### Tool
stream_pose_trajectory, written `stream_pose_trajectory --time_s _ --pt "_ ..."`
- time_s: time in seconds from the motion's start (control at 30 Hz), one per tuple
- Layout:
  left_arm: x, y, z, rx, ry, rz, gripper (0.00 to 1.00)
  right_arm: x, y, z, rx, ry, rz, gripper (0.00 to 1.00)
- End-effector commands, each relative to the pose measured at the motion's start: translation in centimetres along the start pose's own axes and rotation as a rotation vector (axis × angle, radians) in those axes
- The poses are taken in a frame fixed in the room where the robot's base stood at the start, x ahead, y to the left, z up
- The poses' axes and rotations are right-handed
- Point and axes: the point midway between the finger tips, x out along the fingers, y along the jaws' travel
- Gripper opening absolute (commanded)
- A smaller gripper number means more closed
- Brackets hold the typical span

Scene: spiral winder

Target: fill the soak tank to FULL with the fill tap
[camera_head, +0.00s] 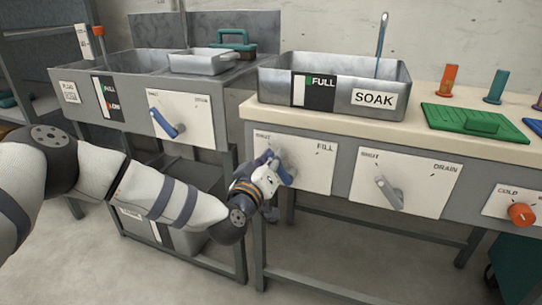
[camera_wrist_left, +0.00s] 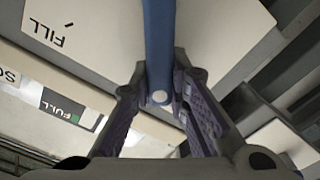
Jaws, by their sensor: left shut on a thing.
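The grey soak tank (camera_head: 275,79) stands on the bench, with a SOAK label and a FULL gauge (camera_head: 313,90) on its front. The water level is hard to make out. Below is the fill tap's panel (camera_head: 310,170), marked SHUT and FILL. My left gripper (camera_head: 272,172) is at this panel. In the left wrist view its fingers (camera_wrist_left: 162,98) are closed around the blue tap lever (camera_wrist_left: 160,45). My right gripper is out of view.
To the right are the drain tap lever (camera_head: 389,193) and an orange COLD knob (camera_head: 522,214). A second sink with its own blue lever (camera_head: 168,123) is at left. A green tray (camera_head: 475,121) and coloured posts stand on the bench's right side.

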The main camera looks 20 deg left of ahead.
Motion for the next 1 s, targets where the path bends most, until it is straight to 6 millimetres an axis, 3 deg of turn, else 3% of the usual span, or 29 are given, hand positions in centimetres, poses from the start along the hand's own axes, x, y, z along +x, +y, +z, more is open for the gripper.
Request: stream_pose_trajectory --time_s 0.5,1.0 --pt "0.0 3.3 0.3 0.472 0.001 0.005 0.00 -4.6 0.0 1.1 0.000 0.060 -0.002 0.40" --pt "0.0 4.9 2.0 0.851 0.000 0.003 0.00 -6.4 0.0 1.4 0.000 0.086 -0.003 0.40"
